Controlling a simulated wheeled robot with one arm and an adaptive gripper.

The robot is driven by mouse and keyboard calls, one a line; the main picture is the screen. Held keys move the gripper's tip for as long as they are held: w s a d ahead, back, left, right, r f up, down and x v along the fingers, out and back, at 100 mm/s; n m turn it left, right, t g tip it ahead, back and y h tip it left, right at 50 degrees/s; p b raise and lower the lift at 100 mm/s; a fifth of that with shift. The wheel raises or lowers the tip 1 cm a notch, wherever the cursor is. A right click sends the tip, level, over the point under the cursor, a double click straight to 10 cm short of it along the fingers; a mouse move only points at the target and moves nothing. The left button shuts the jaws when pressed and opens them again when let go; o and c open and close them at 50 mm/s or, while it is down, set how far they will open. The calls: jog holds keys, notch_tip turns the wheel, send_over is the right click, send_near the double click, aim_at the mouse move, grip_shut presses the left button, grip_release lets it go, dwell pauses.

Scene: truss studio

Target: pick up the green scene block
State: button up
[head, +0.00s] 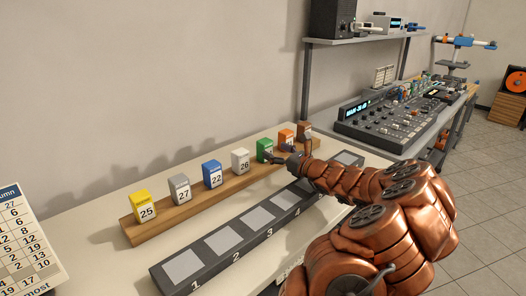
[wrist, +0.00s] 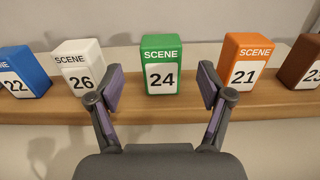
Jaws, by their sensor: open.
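The green scene block (wrist: 162,64), marked 24, stands upright on the wooden ledge in the wrist view. In the head view the green block (head: 264,149) is partly hidden low down by the end of my arm. My gripper (wrist: 161,88) is open, with one finger on each side of the green block in the wrist picture. The fingers appear apart from the block, and nothing is between them in their grip. In the head view my gripper (head: 284,158) is small, close in front of the green block.
A white block (wrist: 82,66) stands left of the green one and an orange block (wrist: 243,62) stands right. Blue (head: 212,174), grey, yellow and brown blocks share the wooden ledge (head: 163,222). A dark numbered strip (head: 208,259) lies in front. A mixing console (head: 391,120) stands beyond.

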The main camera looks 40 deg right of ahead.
aim_at(269, 146)
jog(key=shift+w+d+p, duration=0.15)
jog(key=shift+w+p, duration=0.15)
jog(key=shift+w, duration=2.45)
jog(key=shift+c, duration=0.3)
jog(key=c, duration=1.2)
jog(key=shift+r, duration=0.15)
